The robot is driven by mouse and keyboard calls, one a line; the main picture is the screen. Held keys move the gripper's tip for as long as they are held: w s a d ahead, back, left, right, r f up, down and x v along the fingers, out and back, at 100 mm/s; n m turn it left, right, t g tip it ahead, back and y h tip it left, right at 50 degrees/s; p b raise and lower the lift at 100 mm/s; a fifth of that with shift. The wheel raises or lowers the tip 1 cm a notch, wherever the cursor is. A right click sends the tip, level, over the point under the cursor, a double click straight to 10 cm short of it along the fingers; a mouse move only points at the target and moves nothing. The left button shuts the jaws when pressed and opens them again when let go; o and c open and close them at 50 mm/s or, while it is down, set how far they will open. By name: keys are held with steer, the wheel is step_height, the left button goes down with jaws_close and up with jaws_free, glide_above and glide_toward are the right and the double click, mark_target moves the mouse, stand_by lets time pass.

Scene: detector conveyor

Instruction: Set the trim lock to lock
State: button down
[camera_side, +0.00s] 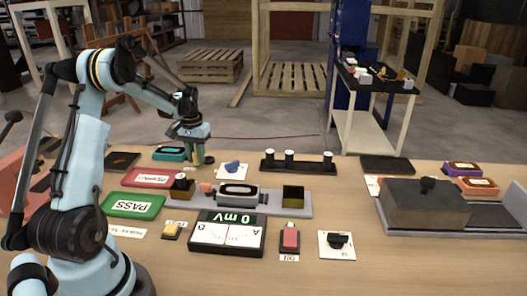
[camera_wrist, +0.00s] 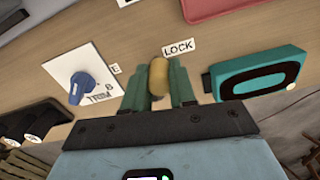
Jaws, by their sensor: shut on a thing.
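In the wrist view, the trim lock shows as a tan rounded lever (camera_wrist: 158,74) standing between my two green fingers. My gripper (camera_wrist: 159,88) is shut on it, with a finger on each side. A LOCK label (camera_wrist: 179,47) lies close to its right, and a partly hidden label ending in E (camera_wrist: 115,69) lies to its left. In the side view my gripper (camera_side: 194,160) is low over the back of the table, and the lever cannot be made out there. A blue trim knob (camera_wrist: 84,87) sits on a white plate left of my gripper; it also shows in the side view (camera_side: 233,168).
A teal unit (camera_wrist: 262,74) with a dark oval lies just right of my gripper. A black rack with several white-topped posts (camera_side: 297,168), a red tray (camera_side: 143,180), a green PASS tray (camera_side: 130,206) and a meter reading 0 mV (camera_side: 227,233) stand nearby.

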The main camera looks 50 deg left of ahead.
mark_target(195, 153)
steer(key=shift+a, duration=0.1)
steer(key=c, duration=0.9)
jaws_free()
steer(key=shift+r, duration=0.1)
step_height(195, 153, up, 12)
steer(key=shift+f, duration=0.1)
